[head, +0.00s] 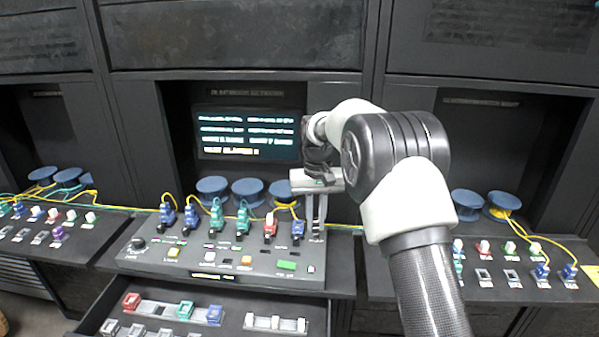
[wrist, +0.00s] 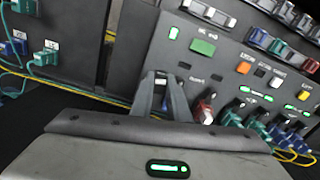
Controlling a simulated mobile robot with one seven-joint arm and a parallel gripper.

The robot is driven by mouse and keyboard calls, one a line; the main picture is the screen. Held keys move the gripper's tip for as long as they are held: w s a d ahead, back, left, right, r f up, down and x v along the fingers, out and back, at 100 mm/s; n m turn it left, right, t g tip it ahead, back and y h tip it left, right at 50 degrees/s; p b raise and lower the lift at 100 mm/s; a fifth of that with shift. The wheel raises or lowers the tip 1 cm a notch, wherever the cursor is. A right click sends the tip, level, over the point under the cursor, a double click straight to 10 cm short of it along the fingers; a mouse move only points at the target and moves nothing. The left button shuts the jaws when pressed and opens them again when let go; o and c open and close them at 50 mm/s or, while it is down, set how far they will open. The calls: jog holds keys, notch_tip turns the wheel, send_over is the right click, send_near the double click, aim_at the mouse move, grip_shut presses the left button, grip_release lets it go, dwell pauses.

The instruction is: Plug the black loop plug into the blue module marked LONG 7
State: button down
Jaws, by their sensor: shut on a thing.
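My gripper (head: 316,226) reaches down at the right end of the sloped console, its fingers shut on a small dark piece, likely the black loop plug. In the wrist view my gripper (wrist: 160,95) points at the panel, and the held piece is mostly hidden between the fingers. A blue module (head: 297,229) stands just left of the fingers in the head view. Two more blue modules (head: 167,214) (head: 190,216) stand at the console's left. A blue module (head: 215,315) also sits in the open drawer. I cannot read LONG 7 on any of them.
The console (head: 200,262) also carries green modules (head: 242,221), a red module (head: 270,226), buttons and a black knob (head: 138,243). Blue spools (head: 248,190) and yellow fibres lie behind it. A lit screen (head: 247,133) stands at the back. The drawer (head: 255,335) below is open.

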jog(key=w+a+r+m+p, duration=0.2)
jog(key=w+a+r+p, duration=0.25)
jog(key=w+p, duration=0.2)
jog(key=shift+w+a+f+b, duration=0.15)
jog(key=shift+f+b, duration=0.85)
jog(key=shift+f, duration=0.8)
jog(key=shift+w+a+f+b, duration=0.15)
jog(key=shift+f+b, duration=0.85)
jog(key=shift+f, duration=0.75)
jog(key=shift+p, duration=0.8)
jog(key=shift+f+b, duration=0.3)
jog(key=shift+f, duration=0.25)
jog(key=c, duration=1.6)
grip_release()
jog(key=shift+c, duration=0.2)
